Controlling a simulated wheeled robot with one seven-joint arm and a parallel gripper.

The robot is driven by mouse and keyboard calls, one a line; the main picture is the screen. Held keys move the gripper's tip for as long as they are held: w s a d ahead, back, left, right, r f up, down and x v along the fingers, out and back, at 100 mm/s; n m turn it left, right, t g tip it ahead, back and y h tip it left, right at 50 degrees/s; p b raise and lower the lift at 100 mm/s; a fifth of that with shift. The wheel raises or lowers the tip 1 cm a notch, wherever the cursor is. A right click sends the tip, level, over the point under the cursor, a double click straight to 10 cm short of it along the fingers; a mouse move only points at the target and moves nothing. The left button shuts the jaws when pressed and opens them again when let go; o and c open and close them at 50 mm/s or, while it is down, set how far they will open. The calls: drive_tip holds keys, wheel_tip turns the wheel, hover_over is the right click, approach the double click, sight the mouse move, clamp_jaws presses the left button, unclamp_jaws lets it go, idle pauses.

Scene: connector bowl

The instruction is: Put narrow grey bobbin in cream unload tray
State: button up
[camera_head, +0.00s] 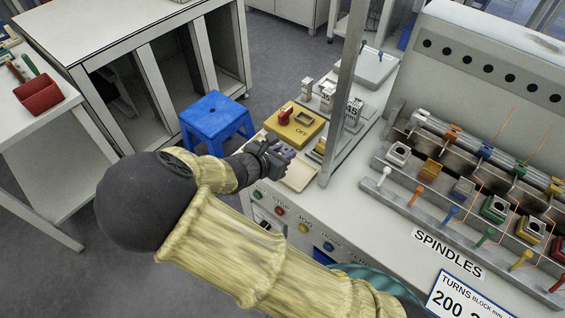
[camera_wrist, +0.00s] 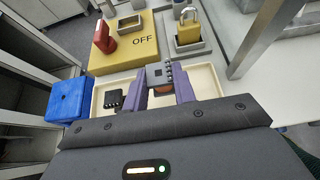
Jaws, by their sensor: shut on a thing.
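My gripper (camera_wrist: 160,90) has purple fingers and is shut on the narrow grey bobbin (camera_wrist: 155,73), which has a row of dark pins along one side and a brown part below. The cream unload tray (camera_wrist: 206,82) lies beneath and beyond the fingers in the wrist view; the bobbin appears over it, but its height above the tray is unclear. A small black pinned piece (camera_wrist: 115,98) sits in the tray's left part. In the head view, my gripper (camera_head: 283,153) is beside the cream tray (camera_head: 301,177), and the bobbin is hard to make out.
A yellow OFF panel (camera_head: 294,126) with a red switch lies behind the tray. A yellow padlock (camera_wrist: 188,32) stands in a grey holder near it. A grey upright post (camera_head: 344,100) rises right of the tray. A blue stool (camera_head: 214,121) stands left, off the bench.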

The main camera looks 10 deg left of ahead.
drive_tip(key=shift+f, duration=0.15)
drive_tip(key=shift+f, duration=2)
drive_tip(key=shift+f+b, duration=0.1)
drive_tip(key=shift+b, duration=0.2)
drive_tip(key=o, duration=0.9)
drive_tip(key=shift+o, duration=0.2)
drive_tip(key=shift+s+r, duration=0.1)
drive_tip(key=shift+r, duration=0.1)
drive_tip(key=p+v, duration=0.1)
drive_tip(key=v, duration=1)
drive_tip(key=shift+s+a, duration=0.2)
drive_tip(key=shift+s, duration=0.15)
